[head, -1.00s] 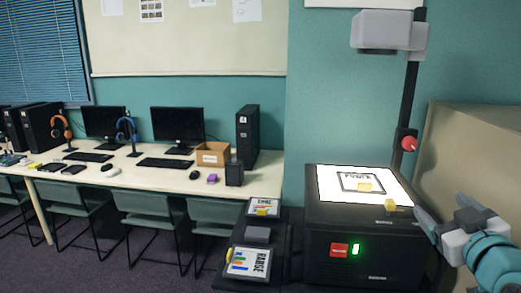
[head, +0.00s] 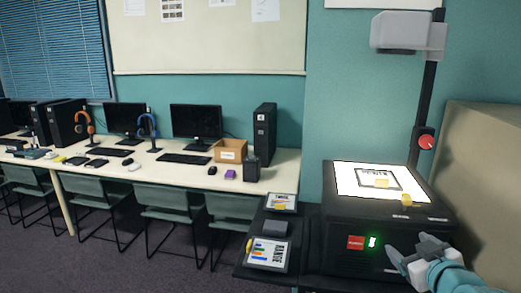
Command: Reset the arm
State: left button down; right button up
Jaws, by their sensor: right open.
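My right gripper (head: 408,262) is at the lower right of the head view, in front of the right front of the overhead projector (head: 330,236). Its jaws are open, with nothing seen between them. My left gripper is not in view. The projector's lit glass top (head: 346,186) holds a framed transparency (head: 379,173) with a yellow tab (head: 382,183). A small yellow piece (head: 406,200) sits near the glass's front right corner. The projector's front has a red switch (head: 355,242) and a green light (head: 372,241).
A dark side shelf (head: 246,271) left of the projector holds two framed cards (head: 269,252) (head: 283,203) and a grey block (head: 275,227). The projector's post (head: 426,110) with a red knob (head: 426,142) rises behind. A long table (head: 275,170) with computers and chairs stands left.

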jog(key=s+a+f+g+y, duration=0.1)
jog(key=s+a+f+g, duration=0.3)
jog(key=f, duration=0.7)
jog(key=s+a+f+g+y, duration=0.1)
jog(key=a+f+g+y, duration=0.1)
jog(key=a+f, duration=0.65)
jog(key=s+a+f+g+y, duration=0.1)
jog(key=s+a+f+g, duration=0.15)
jog(key=f, duration=1.05)
jog(key=s+a+f+m+g, duration=0.2)
jog(key=s+f, duration=0.3)
jog(key=s, duration=0.4)
jog(key=s+a+f+m+g+y, duration=0.1)
jog(key=s+a+f+m+g, duration=0.2)
jog(key=s, duration=0.6)
notch_tip(320, 180, down, 3)
jog(key=shift+s+a+r+g, duration=0.15)
jog(key=shift+s+a+g, duration=0.25)
jog(key=shift+a, duration=0.45)
jog(key=shift+w, duration=0.1)
